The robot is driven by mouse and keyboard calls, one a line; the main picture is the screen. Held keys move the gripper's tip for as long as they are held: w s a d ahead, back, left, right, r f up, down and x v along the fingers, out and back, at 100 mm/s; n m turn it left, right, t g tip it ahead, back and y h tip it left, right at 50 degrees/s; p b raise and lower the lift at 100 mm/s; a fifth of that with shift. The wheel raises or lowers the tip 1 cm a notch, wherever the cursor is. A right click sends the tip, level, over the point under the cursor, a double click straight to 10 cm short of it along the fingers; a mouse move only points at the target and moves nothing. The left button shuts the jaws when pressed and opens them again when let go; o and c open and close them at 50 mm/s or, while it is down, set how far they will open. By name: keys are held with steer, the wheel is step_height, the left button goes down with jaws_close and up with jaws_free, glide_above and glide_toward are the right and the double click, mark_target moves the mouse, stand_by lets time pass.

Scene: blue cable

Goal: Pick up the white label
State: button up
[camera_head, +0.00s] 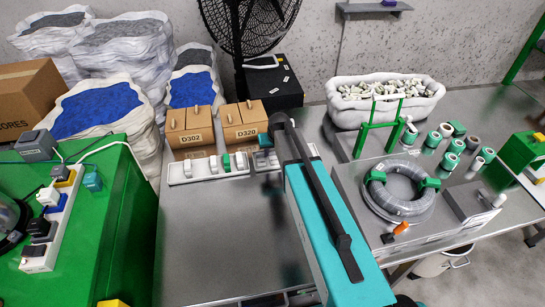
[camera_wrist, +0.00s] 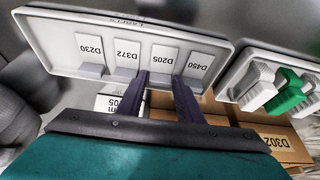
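In the wrist view, several white labels stand in a row in a pale tray (camera_wrist: 52,52) marked LABELS. They read D230 (camera_wrist: 90,48), D372 (camera_wrist: 127,53), D205 (camera_wrist: 163,57) and D450 (camera_wrist: 199,65). My gripper (camera_wrist: 160,77) is open, with its two dark fingers apart and nothing seen between them. Its fingertips overlap the lower part of the tray in the picture, one on each side of the D205 label's lower end. I cannot tell whether they touch it. In the head view my teal arm hides most of this area.
A rack (camera_head: 179,177) of white and green clips stands beside the label tray. Cardboard boxes marked D302 (camera_head: 190,128) and D320 (camera_head: 241,120) are behind it. A grey cable coil (camera_head: 401,207) and green stand (camera_head: 363,135) are at right. The left-middle tabletop (camera_head: 205,235) is clear.

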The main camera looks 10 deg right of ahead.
steer(key=c, duration=0.6)
steer(key=shift+r, duration=0.2)
steer(key=shift+c, duration=0.2)
steer(key=shift+r+b, duration=0.65)
steer(key=shift+r, duration=0.6)
steer(key=s+b, duration=0.1)
steer(key=s, duration=0.2)
steer(key=s+r, duration=0.1)
steer(key=s, duration=0.3)
steer(key=s+b, duration=0.1)
steer(key=s, duration=0.2)
steer(key=shift+s+r+b, duration=0.25)
steer(key=shift+b, duration=0.1)
steer(key=shift+s+r, duration=0.15)
steer(key=shift+s, duration=0.1)
steer(key=s+p, duration=0.1)
steer(key=p, duration=0.1)
steer(key=s+p, duration=0.1)
steer(key=p, duration=0.2)
steer(key=shift+s+r, duration=0.15)
steer(key=shift+r, duration=0.1)
steer(key=shift+s+p, duration=0.1)
steer(key=shift+p, duration=0.75)
steer(key=s+p, duration=0.1)
steer(key=p, duration=0.4)
